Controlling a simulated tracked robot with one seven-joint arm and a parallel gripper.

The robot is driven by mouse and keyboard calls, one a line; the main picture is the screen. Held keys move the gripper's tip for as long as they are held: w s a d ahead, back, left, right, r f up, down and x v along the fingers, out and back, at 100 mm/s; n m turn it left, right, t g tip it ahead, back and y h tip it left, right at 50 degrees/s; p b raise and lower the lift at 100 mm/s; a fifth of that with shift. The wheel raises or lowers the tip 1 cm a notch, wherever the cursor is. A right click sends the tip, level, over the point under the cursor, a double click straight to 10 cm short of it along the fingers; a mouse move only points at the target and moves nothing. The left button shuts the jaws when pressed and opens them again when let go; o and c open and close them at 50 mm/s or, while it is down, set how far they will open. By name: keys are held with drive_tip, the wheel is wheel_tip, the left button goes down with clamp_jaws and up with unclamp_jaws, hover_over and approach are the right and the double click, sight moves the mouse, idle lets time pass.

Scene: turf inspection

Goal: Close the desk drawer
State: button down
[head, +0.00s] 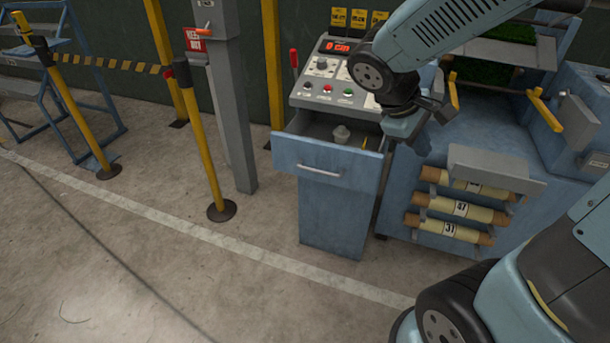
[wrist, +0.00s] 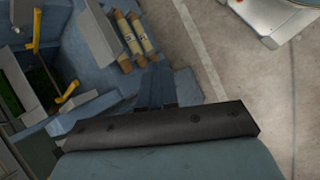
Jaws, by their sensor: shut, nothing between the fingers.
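The desk drawer (head: 325,172) is a blue-grey drawer with a pale bar handle (head: 320,171) on its front. It is pulled open from the desk (head: 333,225), below the sloped control panel. A small pale cup-like item (head: 341,134) and a yellow stick-like item (head: 364,142) show inside. My gripper (head: 412,132) is just right of the drawer, near its right edge. I cannot tell whether it touches the drawer. In the wrist view, my gripper's fingers (wrist: 155,88) are together and empty. The drawer cannot be made out there.
A blue machine with numbered yellow rolls (head: 462,208) stands close on the right. Its grey ledge (head: 495,168) sticks out above the rolls. A grey post (head: 230,110) and a yellow pole (head: 203,140) stand on the left. The floor before the desk is clear.

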drive_tip(key=w+a+f+n+t+h, duration=0.2)
drive_tip(key=w+a+f+n+h, duration=0.1)
drive_tip(key=w+a+f+n, duration=0.15)
drive_tip(key=n+t+y, duration=0.4)
drive_tip(key=n+t, duration=0.7)
drive_tip(key=n, duration=0.7)
approach(309, 170)
drive_tip(key=x, duration=0.7)
drive_tip(key=shift+s+d, duration=0.1)
drive_tip(key=shift+n, duration=0.25)
